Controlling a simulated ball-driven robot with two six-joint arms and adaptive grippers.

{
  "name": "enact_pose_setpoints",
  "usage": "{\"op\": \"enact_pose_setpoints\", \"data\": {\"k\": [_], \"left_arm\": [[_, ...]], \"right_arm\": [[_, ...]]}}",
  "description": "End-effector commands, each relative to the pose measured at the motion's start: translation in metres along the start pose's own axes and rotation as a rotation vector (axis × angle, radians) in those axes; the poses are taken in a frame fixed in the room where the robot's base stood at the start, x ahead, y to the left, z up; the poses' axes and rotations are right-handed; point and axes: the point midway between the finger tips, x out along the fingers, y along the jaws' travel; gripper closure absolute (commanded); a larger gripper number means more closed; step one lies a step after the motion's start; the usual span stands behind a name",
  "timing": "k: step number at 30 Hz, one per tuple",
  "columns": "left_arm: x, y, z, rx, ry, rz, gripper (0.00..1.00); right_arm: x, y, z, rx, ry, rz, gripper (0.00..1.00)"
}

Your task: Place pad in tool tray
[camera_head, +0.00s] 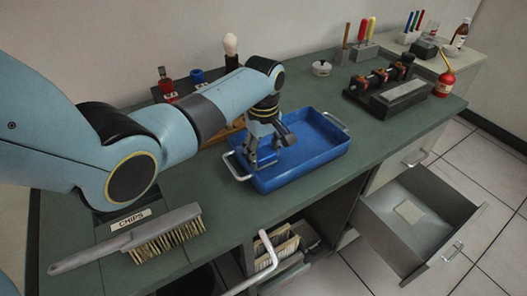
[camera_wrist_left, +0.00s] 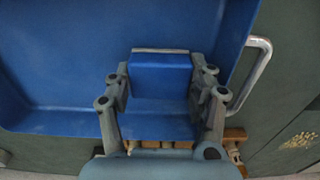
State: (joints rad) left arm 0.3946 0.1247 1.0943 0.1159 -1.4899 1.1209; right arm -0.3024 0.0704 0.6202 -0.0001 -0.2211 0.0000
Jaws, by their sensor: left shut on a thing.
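The tool tray (camera_head: 318,158) is a blue open tray with metal end handles on the green bench. My left gripper (camera_head: 262,163) reaches down into its left end. In the left wrist view my left gripper (camera_wrist_left: 162,92) is shut on a blue block with a pale edge, which I take to be the pad (camera_wrist_left: 160,76). The blue tray (camera_wrist_left: 60,75) fills much of that view behind it. I cannot tell whether the pad touches the tray floor. My right gripper is not in view.
A brush (camera_head: 165,238) lies at the bench's front left, by a CHIPS label (camera_head: 131,220). An open drawer (camera_head: 440,238) juts out at right with a pale square (camera_head: 408,211) inside. A punch device (camera_head: 385,88) and red oil can (camera_head: 445,80) stand behind right.

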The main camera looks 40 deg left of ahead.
Motion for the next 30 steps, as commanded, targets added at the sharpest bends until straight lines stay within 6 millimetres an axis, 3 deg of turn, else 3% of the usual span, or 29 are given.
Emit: {"op": "enact_pose_setpoints", "data": {"k": [6,7,9,20,30], "left_arm": [[0.003,0.000,0.000,0.000,-0.001,-0.001,0.76],[0.003,0.000,0.000,0.000,-0.001,-0.001,0.43],[0.003,0.000,0.000,0.000,-0.001,-0.001,0.34],[-0.005,0.001,0.000,0.000,0.001,0.001,0.34],[-0.075,0.001,-0.001,0.000,0.002,0.003,0.34]], "right_arm": [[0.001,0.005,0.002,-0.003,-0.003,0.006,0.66],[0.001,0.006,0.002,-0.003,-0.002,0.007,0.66],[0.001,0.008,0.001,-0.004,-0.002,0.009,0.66],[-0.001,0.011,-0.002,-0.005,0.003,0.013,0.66],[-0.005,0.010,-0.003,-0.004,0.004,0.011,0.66]]}}
